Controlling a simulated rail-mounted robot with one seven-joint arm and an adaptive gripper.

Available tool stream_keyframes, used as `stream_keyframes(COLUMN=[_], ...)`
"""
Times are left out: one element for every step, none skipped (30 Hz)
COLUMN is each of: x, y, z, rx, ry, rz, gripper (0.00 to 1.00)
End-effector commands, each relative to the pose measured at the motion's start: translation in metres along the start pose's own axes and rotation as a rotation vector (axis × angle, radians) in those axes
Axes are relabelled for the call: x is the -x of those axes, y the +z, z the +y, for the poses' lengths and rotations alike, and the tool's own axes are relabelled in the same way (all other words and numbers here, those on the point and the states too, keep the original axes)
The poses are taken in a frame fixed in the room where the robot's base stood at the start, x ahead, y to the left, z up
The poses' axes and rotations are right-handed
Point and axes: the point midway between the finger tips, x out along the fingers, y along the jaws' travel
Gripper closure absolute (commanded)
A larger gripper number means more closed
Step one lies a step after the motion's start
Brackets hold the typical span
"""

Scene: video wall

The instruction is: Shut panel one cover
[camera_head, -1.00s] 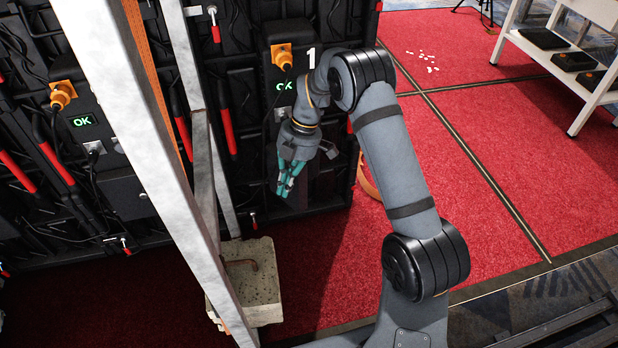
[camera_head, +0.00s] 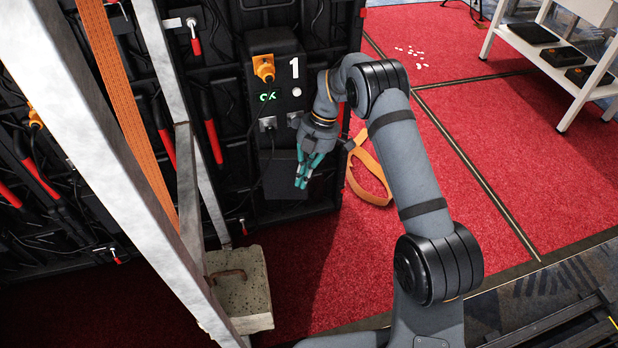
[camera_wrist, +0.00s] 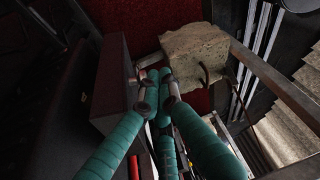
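Panel one is the black unit (camera_head: 272,72) marked with a white 1, with an orange plug (camera_head: 264,68) and a green OK display (camera_head: 267,97). A dark grey box-like flap (camera_head: 276,180), which looks like its cover, sits low on the unit, partly behind my gripper. My gripper (camera_head: 303,183) has teal-wrapped fingers pointing down in front of the flap's right side. In the wrist view, the fingertips (camera_wrist: 157,88) are close together with nothing seen between them, beside a dull box edge (camera_wrist: 112,85). Whether they touch it cannot be told.
A metal frame (camera_head: 85,130) with an orange strap stands at the left, above a concrete block (camera_head: 240,290). An orange strap loop (camera_head: 370,175) lies right of the panel. Red carpet (camera_head: 480,150) is open on the right, with a white shelf (camera_head: 550,65) behind.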

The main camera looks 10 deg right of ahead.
Motion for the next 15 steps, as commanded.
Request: stream_keyframes(x=[0.0002,0.0,-0.0001,-0.0002,-0.0003,-0.0004,-0.0004,-0.0004,-0.0005,-0.0005,-0.0006,-0.0006,-0.0006,-0.0006,-0.0006], y=[-0.0009,-0.0009,-0.0011,-0.0011,-0.0012,-0.0013,-0.0013,-0.0014,-0.0013,-0.0013,-0.0013,-0.0013,-0.0013,-0.0013,-0.0013], z=[0.002,0.0027,0.0035,0.0039,0.0043,0.0048,0.0051,0.0053,0.0054,0.0055,0.0055,0.0055,0.0054,0.0054,0.0054], rx=[0.004,0.006,0.008,0.009,0.01,0.011,0.012,0.012,0.012,0.012,0.013,0.012,0.012,0.012,0.012], ry=[-0.001,-0.002,-0.002,-0.003,-0.003,-0.003,-0.003,-0.003,-0.004,-0.004,-0.004,-0.004,-0.004,-0.004,-0.004], rz=[0.0,0.0,0.0,0.0,0.0,0.0,0.0,0.0,0.0,0.0,0.0,0.0,0.0,0.0,0.0], gripper=[1.0,1.0,1.0,1.0,1.0,1.0,1.0,1.0,1.0,1.0,1.0,1.0,1.0,1.0,1.0])
